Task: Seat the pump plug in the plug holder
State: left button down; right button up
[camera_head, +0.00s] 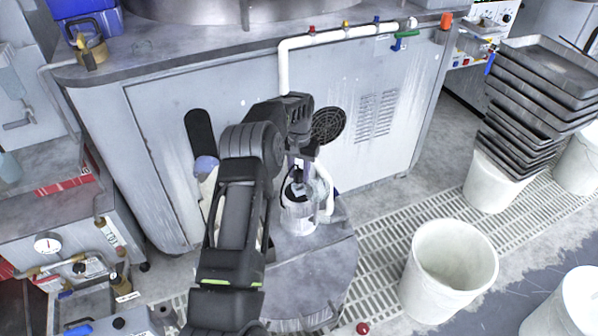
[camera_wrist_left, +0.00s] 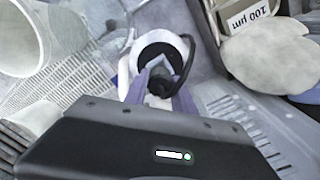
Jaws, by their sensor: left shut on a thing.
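My left gripper (camera_head: 298,172) reaches down over a clear and white round container (camera_head: 299,218) on a low grey stand (camera_head: 325,265). In the left wrist view its two purple fingers (camera_wrist_left: 160,80) are shut on the pump plug (camera_wrist_left: 159,87), a small black piece with a black cable looping to the right. Beyond the fingertips is a white ring with a dark middle (camera_wrist_left: 163,44). I cannot tell whether the plug touches it. The plug holder is not clearly identifiable. My right gripper is not in view.
A large grey cabinet (camera_head: 170,120) with a white pipe (camera_head: 284,70) stands behind. A white bucket (camera_head: 450,270) stands on the grated floor to the right, with stacked dark trays (camera_head: 540,90) beyond. A "100 µm" label (camera_wrist_left: 248,17) shows in the wrist view.

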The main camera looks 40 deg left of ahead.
aim_at(299, 172)
pick_arm(q)
jog(key=shift+f+b, duration=0.75)
jog(key=shift+f, duration=0.4)
jog(key=c, duration=1)
grip_release()
jog(key=shift+o, duration=0.2)
notch_tip(299, 172, up, 8)
jog(key=shift+f+p, duration=0.1)
jog(key=shift+p, duration=0.2)
jog(key=shift+s, duration=0.1)
